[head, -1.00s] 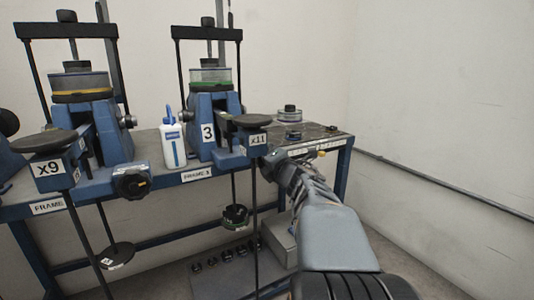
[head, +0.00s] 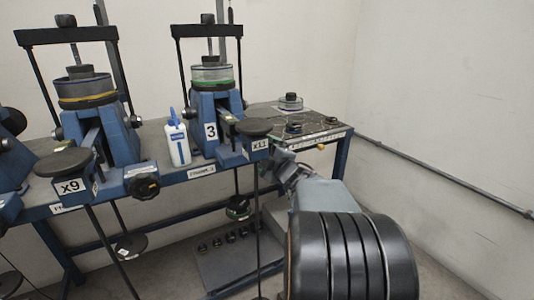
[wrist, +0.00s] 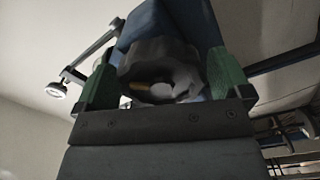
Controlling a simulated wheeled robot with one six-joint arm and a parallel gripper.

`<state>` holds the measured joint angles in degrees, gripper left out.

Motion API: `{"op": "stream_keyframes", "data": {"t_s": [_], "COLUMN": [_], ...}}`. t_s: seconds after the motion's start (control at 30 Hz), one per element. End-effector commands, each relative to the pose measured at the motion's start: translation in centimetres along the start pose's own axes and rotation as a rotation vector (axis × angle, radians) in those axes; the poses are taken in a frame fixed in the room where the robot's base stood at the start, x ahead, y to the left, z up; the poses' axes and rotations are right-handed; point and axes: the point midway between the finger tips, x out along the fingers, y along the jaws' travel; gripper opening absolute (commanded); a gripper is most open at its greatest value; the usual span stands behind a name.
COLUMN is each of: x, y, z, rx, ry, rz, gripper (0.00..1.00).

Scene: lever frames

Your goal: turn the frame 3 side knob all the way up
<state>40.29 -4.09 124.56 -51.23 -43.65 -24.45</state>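The frame 3 side knob (wrist: 158,62) is dark and lobed, with a pale centre and a small yellow mark on its face. It sits between the two green fingers of my gripper (wrist: 162,84) in the wrist view. A finger stands close along each side of the knob; I cannot tell whether both touch it. In the head view my arm hides this knob and my fingertips, below and right of the x11 block (head: 259,145). Frame 3 (head: 203,108) is the blue stand with the number 3 plate and a green-ringed cell on top.
A white bottle with a blue cap (head: 178,143) stands left of frame 3. The x9 frame has its own black knob (head: 145,186). Hanging rods and weights are below the bench. Small round parts (head: 291,102) lie on the bench's right end. The floor at right is clear.

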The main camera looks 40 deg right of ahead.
Motion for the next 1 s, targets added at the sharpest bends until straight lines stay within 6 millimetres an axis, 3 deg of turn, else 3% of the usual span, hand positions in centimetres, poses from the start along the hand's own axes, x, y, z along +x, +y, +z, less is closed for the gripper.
{"op": "stream_keyframes", "data": {"t_s": [0.27, 0.7, 1.0], "x": [-0.5, -5.4, -6.1], "y": [-0.1, -0.1, -0.2], "z": [0.2, 0.1, 0.1], "rx": [-0.002, -0.003, -0.002], "ry": [-0.005, -0.005, -0.003], "rz": [-0.002, -0.004, -0.005], "gripper": [0.96, 0.96, 0.96]}}
